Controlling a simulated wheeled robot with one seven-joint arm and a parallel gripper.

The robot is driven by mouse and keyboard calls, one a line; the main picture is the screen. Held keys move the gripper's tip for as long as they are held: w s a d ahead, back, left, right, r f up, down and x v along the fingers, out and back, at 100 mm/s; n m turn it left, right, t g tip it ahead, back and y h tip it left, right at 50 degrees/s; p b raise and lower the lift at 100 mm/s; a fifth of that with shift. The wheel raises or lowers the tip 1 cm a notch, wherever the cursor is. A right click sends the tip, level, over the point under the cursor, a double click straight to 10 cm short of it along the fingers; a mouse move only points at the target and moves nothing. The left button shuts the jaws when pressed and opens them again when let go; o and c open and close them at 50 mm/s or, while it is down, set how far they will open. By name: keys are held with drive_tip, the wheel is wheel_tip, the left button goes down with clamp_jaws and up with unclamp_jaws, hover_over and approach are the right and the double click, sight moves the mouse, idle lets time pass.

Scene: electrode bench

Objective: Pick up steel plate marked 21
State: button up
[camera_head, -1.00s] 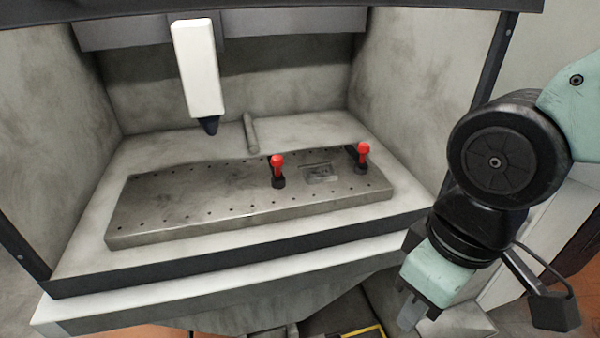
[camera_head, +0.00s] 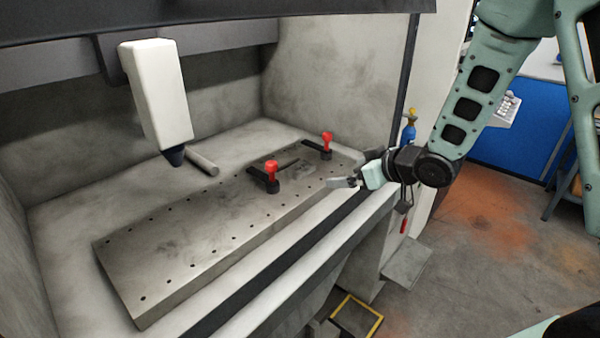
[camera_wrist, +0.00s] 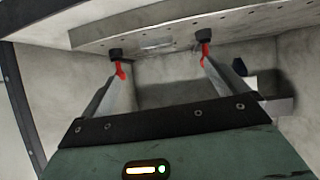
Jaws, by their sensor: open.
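A small flat plate (camera_wrist: 157,45) shows faintly in the wrist view, lying on the long perforated steel slab (camera_head: 150,250) between two red-handled clamps; I take it for the steel plate, but no number is readable. In the head view it is hard to make out. The near clamp (camera_head: 270,175) and far clamp (camera_head: 327,142) stand on the slab's right part. My gripper (camera_head: 343,183) is at the slab's right front edge, apart from the clamps in the head view. In the wrist view its fingers (camera_wrist: 165,68) are spread with nothing between them.
A white tool head (camera_head: 155,95) with a dark tip hangs over the slab's back. A grey rod (camera_head: 202,163) lies behind the slab. Pale walls enclose the bench at left, back and right. Open floor (camera_head: 480,240) lies to the right.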

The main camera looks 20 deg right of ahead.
drive_tip(key=d+t+y, duration=0.1)
drive_tip(key=d, duration=0.1)
drive_tip(key=p, duration=0.4)
approach(305, 169)
drive_tip(key=x, duration=0.3)
drive_tip(key=shift+w+d, duration=0.1)
drive_tip(key=shift+d, duration=0.15)
drive_tip(key=shift+w+a+f, duration=0.2)
drive_tip(key=shift+w+a, duration=0.15)
drive_tip(key=shift+w, duration=0.05)
drive_tip(key=shift+p+x, duration=1.1)
drive_tip(key=shift+x, duration=1)
drive_tip(key=shift+s+f, duration=0.1)
drive_tip(key=shift+f, duration=0.05)
drive_tip(key=shift+a, duration=0.1)
drive_tip(key=c, duration=1.5)
